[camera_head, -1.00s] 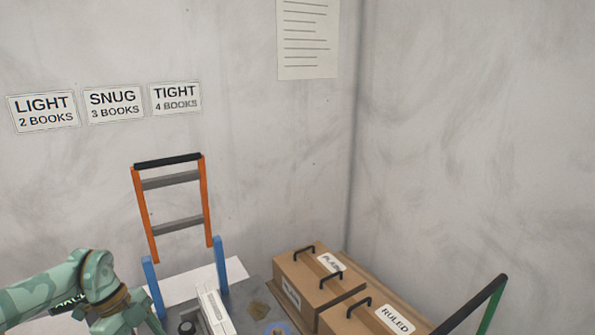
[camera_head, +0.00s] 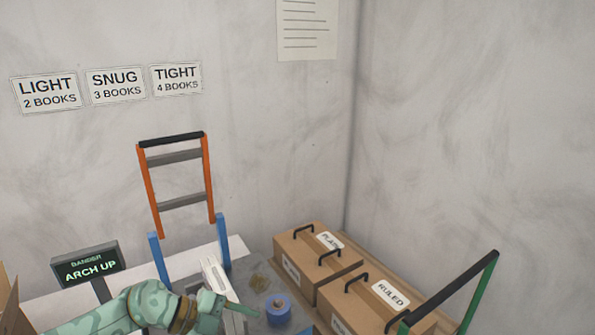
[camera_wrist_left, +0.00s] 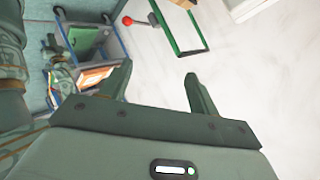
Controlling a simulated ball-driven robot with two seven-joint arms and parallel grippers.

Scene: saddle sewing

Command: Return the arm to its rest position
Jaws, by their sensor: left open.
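My left arm comes in from the lower left of the head view, pale green with a brown ring near the wrist. My left gripper (camera_head: 222,304) is small there, over the table near a white block (camera_head: 213,275). In the left wrist view the gripper (camera_wrist_left: 160,85) has its two dark green fingers spread apart, with nothing between them. My right gripper is in neither view.
A BANDER display (camera_head: 88,267) reads ARCH UP. An orange and blue rack (camera_head: 180,200), a blue roll (camera_head: 278,308), and PLAIN (camera_head: 318,262) and RULED (camera_head: 385,300) boxes stand nearby. The left wrist view shows a blue-framed cart (camera_wrist_left: 122,50) with books and a green frame (camera_wrist_left: 180,28).

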